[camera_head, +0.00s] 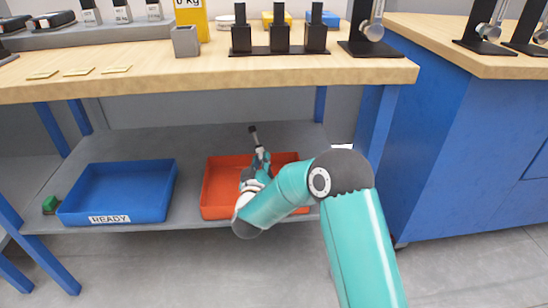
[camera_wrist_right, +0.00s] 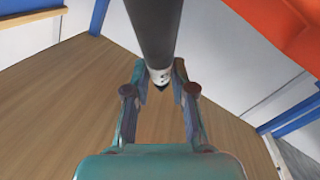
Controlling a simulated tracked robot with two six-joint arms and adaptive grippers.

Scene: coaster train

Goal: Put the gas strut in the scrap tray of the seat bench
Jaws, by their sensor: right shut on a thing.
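The gas strut (camera_head: 256,138) is a dark rod with a light band. My right gripper (camera_head: 261,163) is shut on it over the red tray (camera_head: 216,192) on the lower shelf of the bench. The strut's dark end points up and toward the back. In the right wrist view the strut (camera_wrist_right: 156,30) runs from the top edge down to my right gripper's fingers (camera_wrist_right: 160,82). A red surface (camera_wrist_right: 285,25) fills that view's top right corner. My forearm hides part of the red tray and any label on its front. My left gripper is not in view.
A blue tray marked READY (camera_head: 118,190) stands left of the red one, with a small green object (camera_head: 50,205) beside it. The wooden bench top (camera_head: 200,72) hangs above the shelf. A blue cabinet (camera_head: 450,150) stands at the right.

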